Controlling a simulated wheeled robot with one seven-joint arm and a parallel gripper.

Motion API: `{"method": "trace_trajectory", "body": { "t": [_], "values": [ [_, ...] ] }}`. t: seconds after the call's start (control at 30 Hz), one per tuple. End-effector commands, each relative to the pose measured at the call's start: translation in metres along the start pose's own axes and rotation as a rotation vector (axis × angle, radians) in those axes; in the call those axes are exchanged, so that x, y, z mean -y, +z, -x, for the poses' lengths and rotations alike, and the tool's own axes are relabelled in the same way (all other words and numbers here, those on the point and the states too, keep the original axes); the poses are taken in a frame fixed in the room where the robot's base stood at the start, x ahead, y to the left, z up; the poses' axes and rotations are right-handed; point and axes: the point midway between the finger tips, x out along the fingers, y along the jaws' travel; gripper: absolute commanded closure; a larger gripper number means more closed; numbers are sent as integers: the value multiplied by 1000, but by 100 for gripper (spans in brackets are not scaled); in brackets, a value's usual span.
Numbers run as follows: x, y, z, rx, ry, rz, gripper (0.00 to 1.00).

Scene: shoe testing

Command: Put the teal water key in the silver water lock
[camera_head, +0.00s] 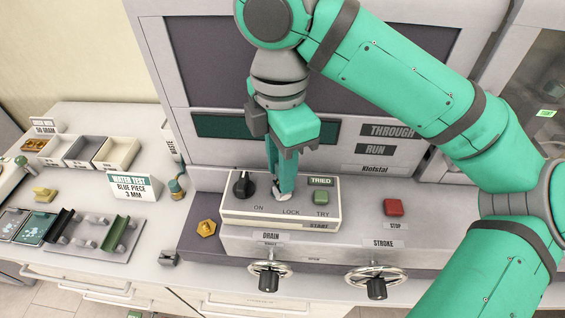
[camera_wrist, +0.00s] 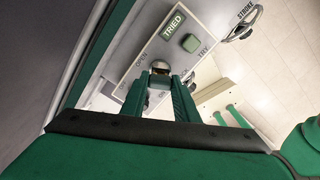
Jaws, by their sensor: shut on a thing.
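My gripper (camera_head: 281,190) points down at the sloped control panel, with its fingertips at the spot marked LOCK. The silver water lock (camera_wrist: 160,66) shows in the wrist view as a round shiny part just beyond the fingertips (camera_wrist: 162,84). In the head view only a pale bit of the lock shows under the fingertips. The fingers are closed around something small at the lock. The teal water key is mostly hidden there and hard to tell from my green fingers. I cannot tell how deep it sits in the lock.
The panel has a black knob (camera_head: 243,185) left of the lock and a green TRY button (camera_head: 321,196) to its right, under a TRIED sign (camera_head: 321,181). A red button (camera_head: 393,207) and two handwheels are farther right and below. A brass hexagonal piece (camera_head: 206,228) lies left.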

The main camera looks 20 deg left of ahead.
Motion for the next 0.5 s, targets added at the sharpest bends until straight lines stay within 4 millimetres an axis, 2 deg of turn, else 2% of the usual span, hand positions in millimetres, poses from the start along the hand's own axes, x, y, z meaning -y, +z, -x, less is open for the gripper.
{"method": "trace_trajectory", "body": {
  "t": [0.4, 0.43, 0.5],
  "values": [
    [0, 0, -9, 0, 0, -1, 94],
    [0, 0, -9, 1, 0, -2, 70],
    [0, 0, -9, 1, 0, -1, 54]
  ]
}}
